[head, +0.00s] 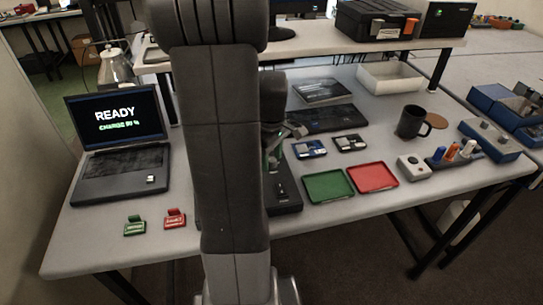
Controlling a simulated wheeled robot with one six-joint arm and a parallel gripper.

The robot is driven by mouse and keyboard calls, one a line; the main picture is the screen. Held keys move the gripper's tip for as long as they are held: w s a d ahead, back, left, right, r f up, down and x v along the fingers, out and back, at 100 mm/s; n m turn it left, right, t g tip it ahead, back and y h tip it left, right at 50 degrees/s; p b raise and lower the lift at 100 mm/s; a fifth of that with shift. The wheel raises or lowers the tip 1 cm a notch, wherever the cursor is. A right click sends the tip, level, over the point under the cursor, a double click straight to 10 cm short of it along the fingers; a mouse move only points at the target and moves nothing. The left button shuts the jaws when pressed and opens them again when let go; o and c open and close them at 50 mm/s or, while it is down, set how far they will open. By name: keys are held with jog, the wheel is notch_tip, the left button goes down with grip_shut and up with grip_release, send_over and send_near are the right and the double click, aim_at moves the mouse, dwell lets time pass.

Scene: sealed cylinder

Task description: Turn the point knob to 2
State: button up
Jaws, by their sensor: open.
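My gripper (284,143) is open, just right of my upright arm, and I see nothing between its fingers. It appears above or in front of a black device (285,192), whose left side my arm hides. Small marks show on the device's top, but I cannot make out a knob or a number on it. A blue-grey box (490,138) with small round parts on top lies further right. I cannot tell which of these carries the point knob.
A green tray (328,186) and a red tray (372,177) lie right of the device. Two small blue and dark holders (309,149) (350,143) lie behind them. A dark mug (411,121), a white bin (390,77) and a laptop (122,140) reading READY stand around.

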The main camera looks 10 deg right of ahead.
jog(key=c, duration=1)
jog(key=shift+m, duration=0.3)
jog(key=m, duration=0.4)
jog(key=shift+m, duration=0.3)
jog(key=m, duration=0.4)
jog(key=shift+m, duration=0.4)
jog(key=o, duration=1)
